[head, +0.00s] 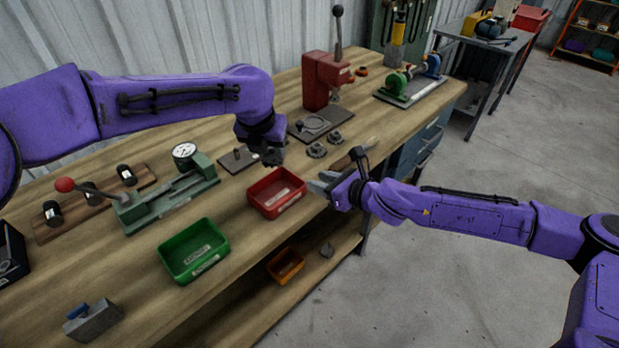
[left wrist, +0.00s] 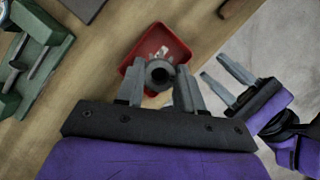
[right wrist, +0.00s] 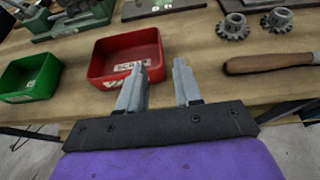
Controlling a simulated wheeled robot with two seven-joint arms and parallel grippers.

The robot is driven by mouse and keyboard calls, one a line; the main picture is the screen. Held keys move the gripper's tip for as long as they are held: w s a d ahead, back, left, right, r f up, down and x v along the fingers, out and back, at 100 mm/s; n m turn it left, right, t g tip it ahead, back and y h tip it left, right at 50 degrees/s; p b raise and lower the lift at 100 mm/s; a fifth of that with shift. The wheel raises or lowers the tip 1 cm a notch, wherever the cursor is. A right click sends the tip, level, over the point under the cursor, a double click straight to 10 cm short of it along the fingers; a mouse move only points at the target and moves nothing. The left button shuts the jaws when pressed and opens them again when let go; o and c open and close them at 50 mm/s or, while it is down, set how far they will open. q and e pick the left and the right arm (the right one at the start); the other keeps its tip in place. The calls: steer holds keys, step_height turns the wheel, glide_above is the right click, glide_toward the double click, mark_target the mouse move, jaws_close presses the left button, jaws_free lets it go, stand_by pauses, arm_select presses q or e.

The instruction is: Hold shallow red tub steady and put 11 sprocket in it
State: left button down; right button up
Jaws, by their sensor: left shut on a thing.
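The shallow red tub (head: 265,187) sits near the bench's front edge; it also shows in the left wrist view (left wrist: 180,42) and the right wrist view (right wrist: 104,76). The part of its inside that shows in the right wrist view looks empty. My left gripper (head: 271,157) is above the tub's back side, shut on a round grey sprocket with a dark centre hole (left wrist: 160,75). My right gripper (head: 321,183) is open beside the tub's right side, its fingers apart with nothing between them (right wrist: 160,78). Two toothed sprockets (right wrist: 233,28) (right wrist: 279,19) lie on the bench behind and right.
A green tub (head: 194,250) stands left of the red tub. A wooden-handled tool (right wrist: 268,64) lies right of it. A green fixture with a dial (head: 165,198) and a red press (head: 325,78) stand behind. An orange bin (head: 286,266) is on the lower shelf.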

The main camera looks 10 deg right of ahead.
mark_target(294, 175)
steer(key=x, duration=0.8)
steer(key=shift+w+a+f, duration=0.1)
steer(key=shift+w+f, duration=0.05)
steer(key=shift+c, duration=0.3)
jaws_close()
